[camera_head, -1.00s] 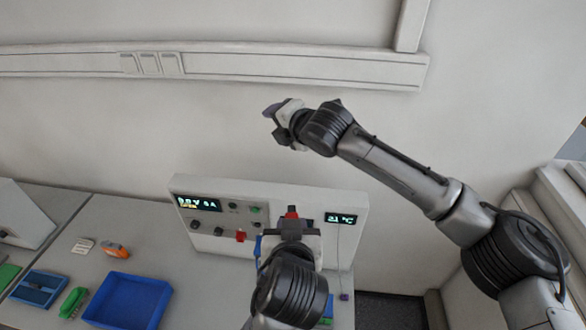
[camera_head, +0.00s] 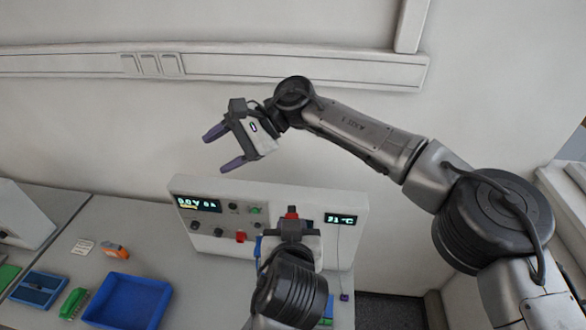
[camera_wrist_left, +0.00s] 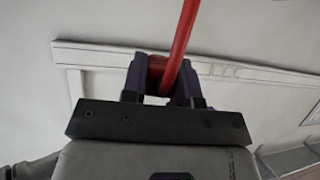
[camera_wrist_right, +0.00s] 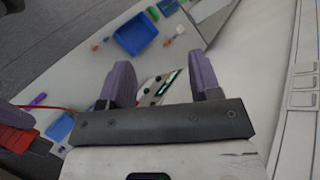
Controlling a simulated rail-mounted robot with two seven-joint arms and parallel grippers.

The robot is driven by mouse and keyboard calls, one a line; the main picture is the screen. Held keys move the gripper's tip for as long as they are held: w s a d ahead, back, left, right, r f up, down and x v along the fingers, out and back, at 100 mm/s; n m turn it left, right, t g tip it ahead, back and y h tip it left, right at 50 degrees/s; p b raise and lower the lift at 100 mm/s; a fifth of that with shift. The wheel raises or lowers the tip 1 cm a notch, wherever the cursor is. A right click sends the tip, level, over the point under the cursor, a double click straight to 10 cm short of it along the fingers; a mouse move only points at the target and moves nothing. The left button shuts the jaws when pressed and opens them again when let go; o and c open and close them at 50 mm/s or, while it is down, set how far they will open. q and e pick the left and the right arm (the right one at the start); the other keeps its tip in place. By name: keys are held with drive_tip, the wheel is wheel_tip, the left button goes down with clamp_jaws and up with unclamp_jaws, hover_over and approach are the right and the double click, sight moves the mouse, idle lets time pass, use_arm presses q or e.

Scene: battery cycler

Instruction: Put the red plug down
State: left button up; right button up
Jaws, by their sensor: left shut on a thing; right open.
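My left gripper (camera_head: 294,224) is in front of the white cycler box (camera_head: 265,195), shut on the red plug (camera_head: 291,213), of which only a small red part shows above the jaws. In the left wrist view the plug (camera_wrist_left: 156,68) sits between the dark fingers of the left gripper (camera_wrist_left: 163,78), and a red cable (camera_wrist_left: 184,35) runs up from it. My right gripper (camera_head: 217,153) is open and empty, raised above and left of the box. Its spread purple fingers (camera_wrist_right: 160,75) show in the right wrist view with nothing between them.
The box front has a lit display (camera_head: 198,204), knobs and a red part (camera_head: 240,237). A second display (camera_head: 341,219) is at its right. On the bench are a blue tray (camera_head: 128,302), a green item (camera_head: 73,303) and an orange item (camera_head: 114,251). Bare bench lies between the tray and box.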

drive_tip(key=s+d+f+n+g+h, duration=0.1)
drive_tip(key=d+f+n+h, duration=0.3)
drive_tip(key=d+h, duration=0.25)
drive_tip(key=n+h, duration=0.1)
drive_tip(key=h, duration=0.4)
approach(293, 207)
wheel_tip(293, 207, down, 2)
drive_tip(key=shift+h, duration=0.25)
drive_tip(key=shift+s+a+x, duration=0.15)
drive_tip(key=shift+x, duration=1.8)
drive_tip(key=shift+s+a+x, duration=0.15)
drive_tip(key=shift+x, duration=1.8)
drive_tip(key=shift+r, duration=0.15)
drive_tip(key=shift+c, duration=0.3)
drive_tip(key=c, duration=0.9)
use_arm(q)
drive_tip(key=o, duration=0.9)
drive_tip(key=shift+c, duration=0.2)
use_arm(e)
drive_tip(key=shift+c, duration=0.3)
